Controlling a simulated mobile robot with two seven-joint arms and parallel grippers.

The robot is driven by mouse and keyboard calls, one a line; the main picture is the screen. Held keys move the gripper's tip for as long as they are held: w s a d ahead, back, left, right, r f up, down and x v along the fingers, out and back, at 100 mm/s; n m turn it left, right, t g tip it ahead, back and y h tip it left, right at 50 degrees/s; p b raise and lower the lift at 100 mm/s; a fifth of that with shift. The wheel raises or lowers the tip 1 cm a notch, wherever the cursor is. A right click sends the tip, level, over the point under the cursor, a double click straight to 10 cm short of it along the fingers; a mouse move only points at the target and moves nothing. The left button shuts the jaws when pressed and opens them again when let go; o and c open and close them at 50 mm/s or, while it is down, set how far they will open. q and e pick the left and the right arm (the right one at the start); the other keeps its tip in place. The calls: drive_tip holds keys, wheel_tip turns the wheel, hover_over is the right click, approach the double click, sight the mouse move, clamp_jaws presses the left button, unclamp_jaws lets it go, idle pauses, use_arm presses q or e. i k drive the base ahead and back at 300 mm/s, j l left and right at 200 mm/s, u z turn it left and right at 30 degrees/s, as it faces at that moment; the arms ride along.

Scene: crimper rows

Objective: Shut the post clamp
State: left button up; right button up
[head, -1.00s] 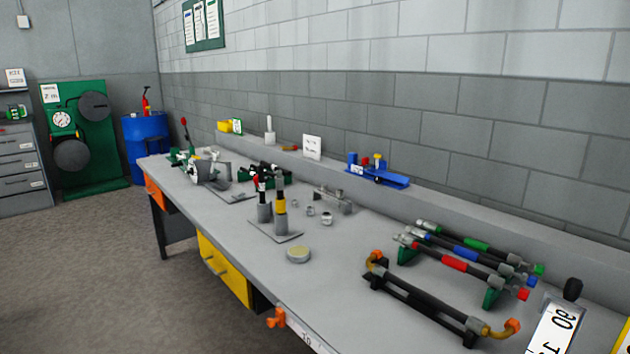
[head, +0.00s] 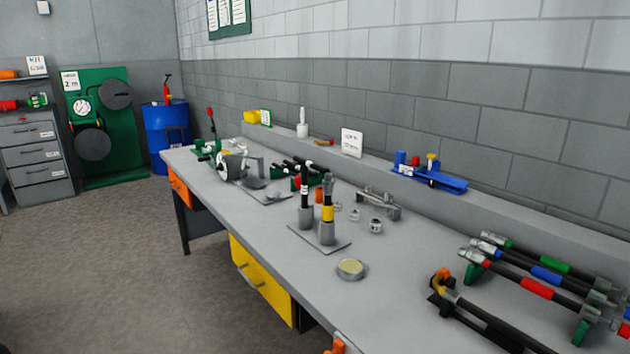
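I cannot tell for certain which fixture is the post clamp. At the bench's far end stands a green fixture (head: 204,150) with an upright lever tipped by a red knob (head: 210,112). Two upright posts stand in grey sockets on a flat plate: a black one with white bands (head: 304,195) and one with a yellow band (head: 327,208). A grey bracket-like fixture (head: 378,204) sits behind them. Whether any of these is open or shut is too small to tell. Neither of my grippers is in view.
The long grey bench (head: 300,290) runs along the wall. A round tin (head: 351,269) stands near its front edge. Hoses with coloured bands (head: 537,288) lie on a rack at right. A blue tool (head: 430,178) rests on the ledge. The floor (head: 120,270) at left is clear.

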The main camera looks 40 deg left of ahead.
sight(297, 180)
drive_tip(key=i+j+z, duration=0.1)
drive_tip(key=j+z, duration=0.15)
drive_tip(key=j, duration=0.7)
drive_tip(key=j+z, duration=0.25)
drive_tip(key=j, duration=0.65)
drive_tip(key=j+z, duration=0.1)
drive_tip(key=j, duration=1.85)
